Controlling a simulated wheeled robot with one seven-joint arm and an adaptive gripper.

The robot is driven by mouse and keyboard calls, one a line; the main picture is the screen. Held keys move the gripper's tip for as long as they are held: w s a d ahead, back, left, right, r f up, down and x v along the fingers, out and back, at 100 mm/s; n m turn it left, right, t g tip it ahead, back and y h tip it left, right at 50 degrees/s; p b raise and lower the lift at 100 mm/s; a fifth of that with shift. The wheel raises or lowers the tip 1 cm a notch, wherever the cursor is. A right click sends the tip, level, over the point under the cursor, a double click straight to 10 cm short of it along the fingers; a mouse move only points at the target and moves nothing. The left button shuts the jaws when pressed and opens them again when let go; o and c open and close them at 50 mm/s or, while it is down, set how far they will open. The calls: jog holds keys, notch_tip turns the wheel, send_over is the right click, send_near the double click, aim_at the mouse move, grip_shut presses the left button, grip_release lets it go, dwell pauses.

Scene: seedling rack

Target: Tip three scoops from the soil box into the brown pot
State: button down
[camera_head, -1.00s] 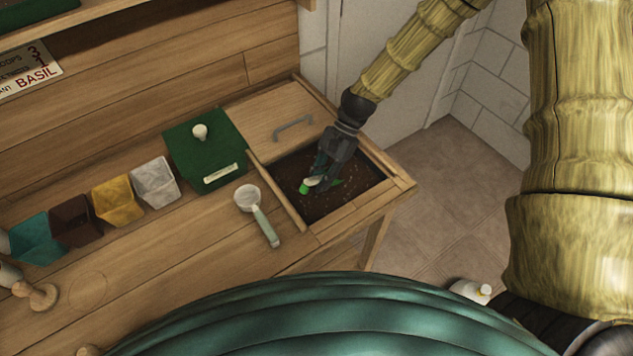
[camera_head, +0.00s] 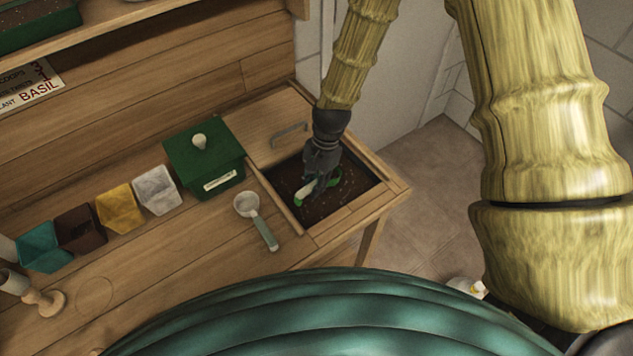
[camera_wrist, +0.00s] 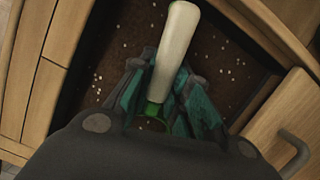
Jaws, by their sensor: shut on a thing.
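The soil box (camera_head: 372,205) is a wooden bin with dark, white-flecked soil, set into the right end of the bench. My gripper (camera_head: 318,180) is over the soil, pointing down, shut on a small hand tool. The tool's cream handle (camera_wrist: 176,45) and green collar (camera_wrist: 152,109) show in the wrist view; its working end is hidden there. In the head view a green part of the tool (camera_head: 333,181) shows beside my fingers, at or just above the soil. I cannot tell whether it touches. The brown pot (camera_head: 79,231) stands at the left, between the teal and yellow pots.
A teal pot (camera_head: 42,247), yellow pot (camera_head: 120,208) and white pot (camera_head: 157,190) share the brown pot's row. A green lidded box (camera_head: 205,160) stands between row and bin. A metal scoop (camera_head: 256,218) lies in front. A handled wooden lid (camera_head: 270,122) covers the bin's back.

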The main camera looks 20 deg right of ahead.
jog(key=shift+t+h, duration=0.5)
jog(key=shift+h, duration=0.2)
jog(key=shift+s+a+r+p, duration=0.2)
jog(key=shift+r+p, duration=0.25)
jog(key=shift+r, duration=0.25)
jog(key=shift+s+a+r+p, duration=0.1)
jog(key=shift+a+r+p, duration=0.05)
jog(key=shift+r+p, duration=0.45)
jog(key=shift+s+a+r+p, duration=0.1)
jog(key=shift+a+r+p, duration=0.2)
jog(key=shift+r, duration=0.5)
jog(key=shift+t+h, duration=0.3)
jog(key=shift+h, duration=0.2)
jog(key=shift+s+a+r+p, duration=0.15)
jog(key=shift+a+r+p, duration=0.05)
jog(key=shift+r+p, duration=0.4)
jog(key=shift+s+a+r+p, duration=0.15)
jog(key=shift+r+p, duration=0.25)
jog(key=shift+r, duration=0.3)
jog(key=shift+s+a+r+p, duration=0.1)
jog(key=shift+a+r+p, duration=0.1)
jog(key=shift+r+p, duration=0.4)
